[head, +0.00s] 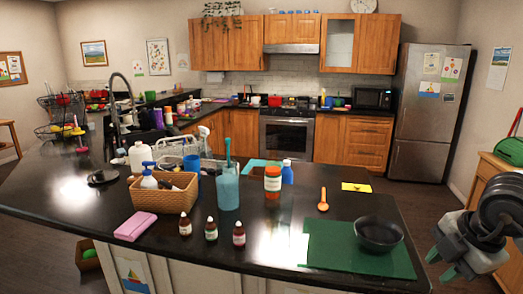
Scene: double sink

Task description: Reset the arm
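My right arm comes in at the lower right edge of the head view. Its gripper (440,267) hangs off the counter's right end, over the floor. Its two pale green fingertips are apart, with nothing seen between them. The gripper is to the right of the green mat (325,246) and the dark bowl (378,233) on it, touching neither. My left arm and gripper are not in view.
A wooden cabinet (489,172) stands at the right.

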